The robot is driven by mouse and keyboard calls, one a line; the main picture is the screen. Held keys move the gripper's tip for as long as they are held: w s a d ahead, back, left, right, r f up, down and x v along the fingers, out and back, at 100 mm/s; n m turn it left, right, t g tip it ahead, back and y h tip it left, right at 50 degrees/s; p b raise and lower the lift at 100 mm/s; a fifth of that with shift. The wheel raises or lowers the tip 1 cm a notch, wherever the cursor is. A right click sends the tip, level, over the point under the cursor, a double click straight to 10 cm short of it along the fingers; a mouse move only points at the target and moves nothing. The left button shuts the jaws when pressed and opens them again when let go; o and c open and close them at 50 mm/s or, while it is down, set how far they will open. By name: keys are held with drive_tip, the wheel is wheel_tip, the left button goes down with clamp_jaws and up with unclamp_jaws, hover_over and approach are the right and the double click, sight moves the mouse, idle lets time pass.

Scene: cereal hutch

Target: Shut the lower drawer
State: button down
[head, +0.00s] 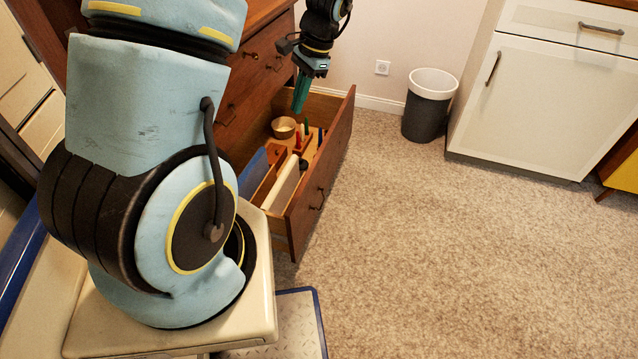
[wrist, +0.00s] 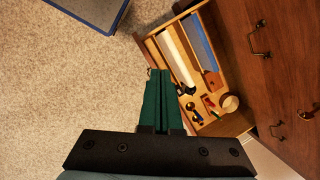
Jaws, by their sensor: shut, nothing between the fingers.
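The lower drawer (head: 322,180) of the wooden hutch (head: 246,75) is pulled well out, and its front panel with a dark handle faces right in the head view. In the wrist view the same drawer (wrist: 226,126) shows at upper right, holding a white roll-like item, a blue item, a bowl and small utensils. My gripper (head: 298,108) has green fingers, pressed together with nothing between them. It is over the far part of the open drawer in the head view. In the wrist view the fingertips (wrist: 158,72) show beside the drawer front; whether they touch it I cannot tell.
A dark bin (head: 428,108) with a white rim stands by the wall, and a white cabinet (head: 540,100) is at the right. Carpet (head: 450,250) is clear in front of the drawer. A bowl (head: 284,127) sits inside the drawer. Upper drawers appear shut.

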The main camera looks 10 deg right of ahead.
drive_tip(key=w+d+f+m+t+y+b, duration=0.1)
drive_tip(key=d+f+m+b, duration=0.25)
drive_tip(key=d+f, duration=0.35)
drive_tip(key=w+d+f+m+t+y+b, duration=0.1)
drive_tip(key=d+f+m+t+y+b, duration=0.2)
drive_tip(key=f, duration=0.7)
drive_tip(key=w+d+f+m+b, duration=0.1)
drive_tip(key=d+f+m+b, duration=0.35)
drive_tip(key=d+f, duration=0.3)
approach(313, 173)
drive_tip(key=f, duration=0.1)
drive_tip(key=w+a+f, duration=0.1)
drive_tip(key=f, duration=0.1)
drive_tip(key=a+f, duration=0.1)
drive_tip(key=f, duration=0.1)
drive_tip(key=shift+w+a+f, duration=0.1)
drive_tip(key=shift+w, duration=0.2)
drive_tip(key=shift+w+a, duration=0.25)
drive_tip(key=shift+a, duration=0.2)
drive_tip(key=w+a, duration=0.4)
drive_tip(key=a, duration=0.4)
drive_tip(key=w+a+p, duration=0.1)
drive_tip(key=w+a, duration=0.4)
drive_tip(key=a, duration=0.3)
drive_tip(key=w+a, duration=0.4)
drive_tip(key=a, duration=0.4)
drive_tip(key=shift+w+a, duration=0.15)
